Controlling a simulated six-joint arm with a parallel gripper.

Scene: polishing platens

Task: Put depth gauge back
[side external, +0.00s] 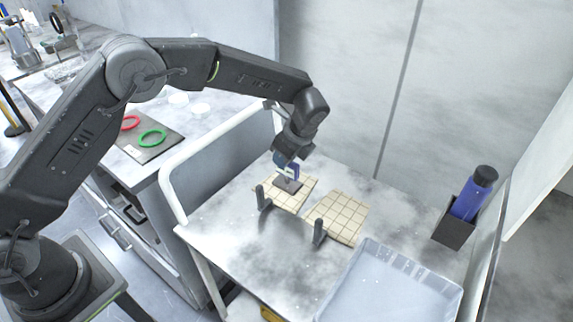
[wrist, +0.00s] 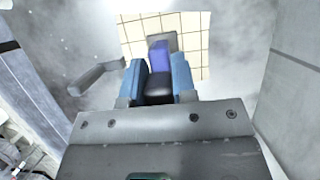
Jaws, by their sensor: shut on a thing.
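My gripper (side external: 288,163) points down over the left beige tiled pad (side external: 304,199) on the white-grey cart top. In the wrist view its two blue fingers (wrist: 159,78) are shut on a blue and black thing, which I take to be the depth gauge (wrist: 159,55). In the side view the gauge's blue part (side external: 294,171) shows below the fingers, with a dark flat piece (side external: 287,185) under it, at the pad. I cannot tell whether it touches the pad. The fingers partly hide it.
A second tiled pad (side external: 341,217) lies to the right. Two dark upright posts (side external: 318,234) stand in front of the pads. A clear tray (side external: 390,287) is at the front right, and a dark holder (side external: 453,228) with a blue bottle (side external: 470,198) at the right. A white rail (side external: 205,158) edges the left.

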